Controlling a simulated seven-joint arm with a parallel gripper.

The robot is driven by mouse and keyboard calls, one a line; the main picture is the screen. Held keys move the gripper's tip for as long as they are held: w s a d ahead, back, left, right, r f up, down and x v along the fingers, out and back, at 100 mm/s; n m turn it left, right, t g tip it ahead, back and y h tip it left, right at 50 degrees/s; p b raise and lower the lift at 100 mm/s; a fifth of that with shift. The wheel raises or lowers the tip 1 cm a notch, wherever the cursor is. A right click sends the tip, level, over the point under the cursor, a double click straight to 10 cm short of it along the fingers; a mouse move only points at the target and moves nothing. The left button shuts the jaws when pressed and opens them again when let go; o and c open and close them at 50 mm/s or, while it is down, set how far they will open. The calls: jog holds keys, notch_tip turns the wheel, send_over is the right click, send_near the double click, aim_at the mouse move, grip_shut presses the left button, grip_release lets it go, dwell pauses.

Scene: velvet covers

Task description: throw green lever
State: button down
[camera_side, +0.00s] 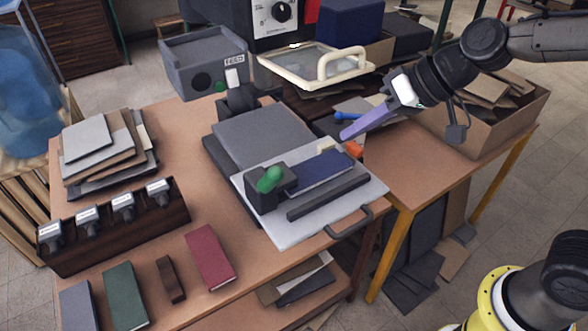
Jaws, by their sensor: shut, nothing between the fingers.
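The green lever (269,179) shows as a rounded green knob on a dark block at the left end of a press-like device. The device stands on a pale grey board (295,235) at the table's right side. My gripper (346,134) comes in from the upper right with its long purple fingers together. It is up and to the right of the green lever, clearly apart from it, and holds nothing. The fingertips appear near a small orange piece (354,149), but I cannot tell the gap.
A blue cover (320,170) and a dark bar (328,196) lie right of the lever. A black handle (348,222) sticks out at the board's edge. A grey feed box (205,62), a cream-framed tray (300,72) and a cardboard box (470,140) stand behind.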

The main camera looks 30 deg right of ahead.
aim_at(268, 182)
jog(key=shift+s+a+f, duration=0.2)
jog(key=shift+a+f, duration=0.35)
jog(key=shift+f, duration=0.3)
jog(key=w+a+f, duration=0.5)
jog(key=a+f, duration=0.2)
jog(key=a, duration=0.1)
